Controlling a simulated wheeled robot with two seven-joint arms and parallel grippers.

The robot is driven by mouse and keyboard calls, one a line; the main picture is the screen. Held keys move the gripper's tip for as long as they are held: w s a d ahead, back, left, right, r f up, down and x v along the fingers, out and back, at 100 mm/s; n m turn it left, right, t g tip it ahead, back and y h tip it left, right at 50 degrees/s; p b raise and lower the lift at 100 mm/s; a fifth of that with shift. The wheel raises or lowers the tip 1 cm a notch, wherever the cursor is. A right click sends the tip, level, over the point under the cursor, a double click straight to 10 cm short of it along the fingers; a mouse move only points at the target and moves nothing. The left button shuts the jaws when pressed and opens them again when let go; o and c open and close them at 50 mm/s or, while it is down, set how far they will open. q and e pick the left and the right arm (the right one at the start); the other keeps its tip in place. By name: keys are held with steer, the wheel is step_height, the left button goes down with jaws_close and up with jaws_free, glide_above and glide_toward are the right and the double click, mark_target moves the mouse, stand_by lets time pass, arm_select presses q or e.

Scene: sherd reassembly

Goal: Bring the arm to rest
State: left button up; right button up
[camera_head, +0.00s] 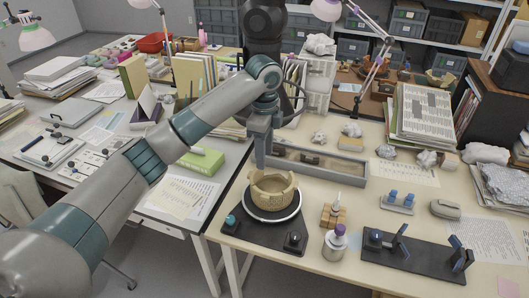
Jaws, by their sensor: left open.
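My left arm reaches in from the lower left, and its gripper (262,160) points down just behind a beige pot (272,188). The jaws are open with nothing visible between them, though the fingertips are small and hard to make out. The pot has an uneven, broken-looking rim and stands upright on a round turntable (273,213) on a dark base. A long grey tray (345,173) behind the pot holds a few dark brown pieces. I cannot tell whether the gripper touches the tray's left end. My right gripper is not in view.
A white bottle with a purple cap (334,245) and a small wooden block stand right of the turntable. A black stand with blue parts (418,257) lies further right. Paper stacks (425,115) and crumpled paper crowd the back. A cluttered grey table (185,210) adjoins on the left.

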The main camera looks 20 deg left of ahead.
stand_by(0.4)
arm_select(q)
steer(key=s+d+f+n+t+h, duration=0.1)
steer(key=s+d+f+n+h, duration=0.2)
steer(key=s+f, duration=0.7)
steer(key=s+d+f+n+t, duration=0.1)
steer(key=s+d+f+n, duration=0.2)
steer(key=s+d+f, duration=0.55)
steer(key=s+a+f+n+y, duration=0.1)
steer(key=s+a+f+n, duration=0.1)
steer(key=s+a+n, duration=0.45)
steer(key=s+a+f+n+t+y, duration=0.15)
steer(key=s+a, duration=0.25)
steer(key=s, duration=0.5)
steer(key=s+a+f+n, duration=0.3)
steer(key=s+a, duration=0.2)
steer(key=s, duration=0.3)
step_height(320, 180, down, 30)
steer(key=s+g+b, duration=0.2)
steer(key=s+a+f+m, duration=0.1)
steer(key=s+a+f, duration=0.1)
steer(key=s+f, duration=1.5)
steer(key=shift+s+a+f+g+b, duration=0.25)
steer(key=shift+f+g+b, duration=0.15)
steer(key=shift+f, duration=0.45)
